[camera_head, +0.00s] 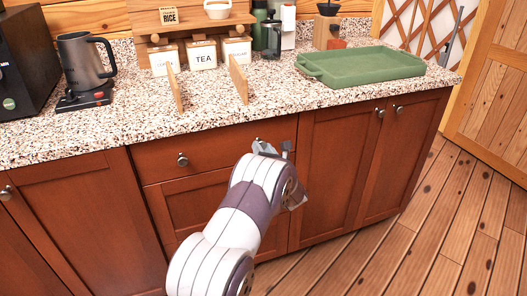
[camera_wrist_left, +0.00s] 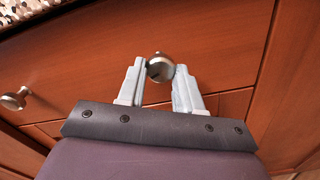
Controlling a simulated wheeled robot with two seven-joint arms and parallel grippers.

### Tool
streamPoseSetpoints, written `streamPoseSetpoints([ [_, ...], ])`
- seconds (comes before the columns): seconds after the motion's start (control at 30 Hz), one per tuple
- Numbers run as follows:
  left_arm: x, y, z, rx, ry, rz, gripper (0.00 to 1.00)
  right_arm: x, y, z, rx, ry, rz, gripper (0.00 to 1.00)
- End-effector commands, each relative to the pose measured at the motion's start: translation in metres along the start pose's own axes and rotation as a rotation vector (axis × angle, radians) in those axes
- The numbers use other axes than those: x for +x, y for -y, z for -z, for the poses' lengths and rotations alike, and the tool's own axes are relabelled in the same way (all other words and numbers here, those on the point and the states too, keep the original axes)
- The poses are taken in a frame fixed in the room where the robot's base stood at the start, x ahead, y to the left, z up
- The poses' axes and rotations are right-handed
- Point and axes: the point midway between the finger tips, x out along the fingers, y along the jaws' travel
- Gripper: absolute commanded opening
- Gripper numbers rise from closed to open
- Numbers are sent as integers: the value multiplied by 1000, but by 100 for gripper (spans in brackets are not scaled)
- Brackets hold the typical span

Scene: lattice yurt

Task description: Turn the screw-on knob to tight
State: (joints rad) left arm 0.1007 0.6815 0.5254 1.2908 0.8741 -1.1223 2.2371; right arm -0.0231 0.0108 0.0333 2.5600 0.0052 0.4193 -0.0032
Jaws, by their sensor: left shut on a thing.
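The screw-on knob (camera_wrist_left: 160,68) is a round metal knob with a dark mark on its face, on the front of the reddish-brown drawer (camera_head: 215,147). In the left wrist view it sits between the two pale fingertips of my left gripper (camera_head: 273,148), which is shut on it. In the head view my gripper mostly hides this knob. A second round metal knob (camera_head: 182,160) is on the same drawer front to the left, clear of my gripper, and it also shows in the left wrist view (camera_wrist_left: 15,98). My right gripper is in neither view.
The speckled countertop (camera_head: 290,100) runs above the drawer. On it stand a kettle (camera_head: 84,60), canisters (camera_head: 202,55), two wooden boards and a green tray (camera_head: 362,68). Cabinet doors flank my arm. The plank floor (camera_head: 400,240) at the right is clear.

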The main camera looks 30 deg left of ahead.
Motion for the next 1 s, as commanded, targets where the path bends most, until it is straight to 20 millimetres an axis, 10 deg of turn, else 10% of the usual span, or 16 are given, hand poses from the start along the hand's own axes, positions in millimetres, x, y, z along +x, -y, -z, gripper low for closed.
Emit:
streamPoseSetpoints([
  [1.0,0,-2,-1,941,-2,1,4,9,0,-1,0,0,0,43],
])
